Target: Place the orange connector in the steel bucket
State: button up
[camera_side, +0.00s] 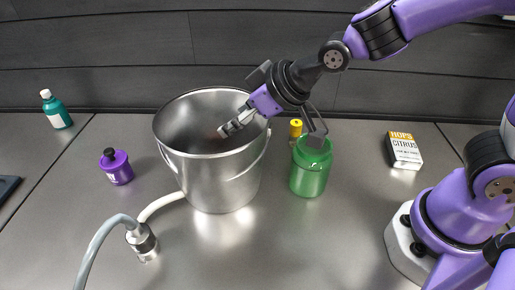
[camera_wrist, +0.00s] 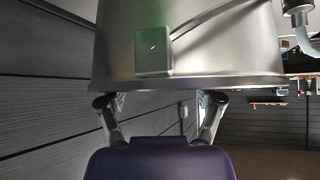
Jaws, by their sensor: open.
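The steel bucket (camera_side: 218,175) stands upright left of centre in the side view, its inside partly visible. In the wrist view its shiny wall (camera_wrist: 225,45) fills the upper middle. My gripper (camera_side: 277,130) is spread wide at the bucket's right rim. One fingertip is over the bucket's mouth and the other is by the green jar. In the wrist view my gripper (camera_wrist: 160,101) shows both fingers apart with nothing between them. I cannot make out a clearly orange connector. A small yellow-orange piece (camera_side: 296,124) shows behind the green jar, partly hidden; I cannot tell what it is.
A green jar (camera_side: 311,172) stands close right of the bucket. A purple bottle (camera_side: 117,168), a teal bottle (camera_side: 56,112) and a grey hose with a metal coupling (camera_side: 142,241) are to the left. A hops box (camera_side: 404,150) lies at right. The front middle is clear.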

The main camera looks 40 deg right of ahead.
jog(key=v, duration=1.1)
jog(key=s+d+f+m+g+h, duration=0.2)
jog(key=s+d, duration=0.4)
jog(key=d, duration=0.4)
jog(key=shift+s+f+m+g+h, duration=0.2)
jog(key=shift+f+m+g+h, duration=0.2)
jog(key=shift+f+m+h, duration=0.5)
